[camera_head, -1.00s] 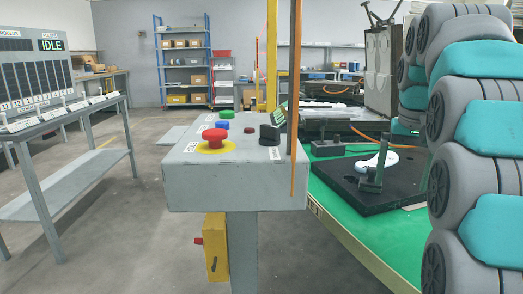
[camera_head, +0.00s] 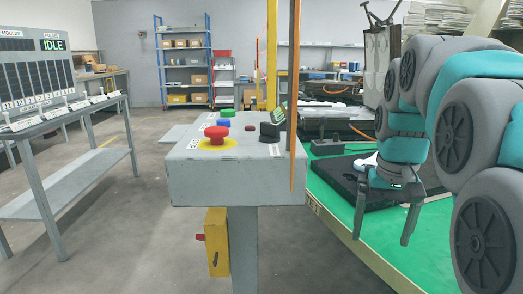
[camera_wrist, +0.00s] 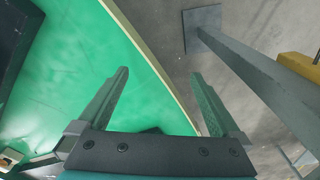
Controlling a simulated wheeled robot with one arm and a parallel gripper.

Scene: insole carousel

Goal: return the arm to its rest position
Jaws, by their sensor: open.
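My arm (camera_head: 455,115), grey with teal covers, is folded at the right of the head view. My gripper (camera_head: 384,222) hangs from it, pointing down, near the edge of the green table (camera_head: 350,228). Its two dark fingers are spread wide apart with nothing between them. In the wrist view the open gripper (camera_wrist: 158,95) shows with the green table on the left and the grey floor on the right.
A grey control box (camera_head: 236,182) with a red button (camera_head: 216,134) stands on a post left of the table. A black plate (camera_head: 345,178) with a white piece (camera_head: 366,163) lies behind my gripper.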

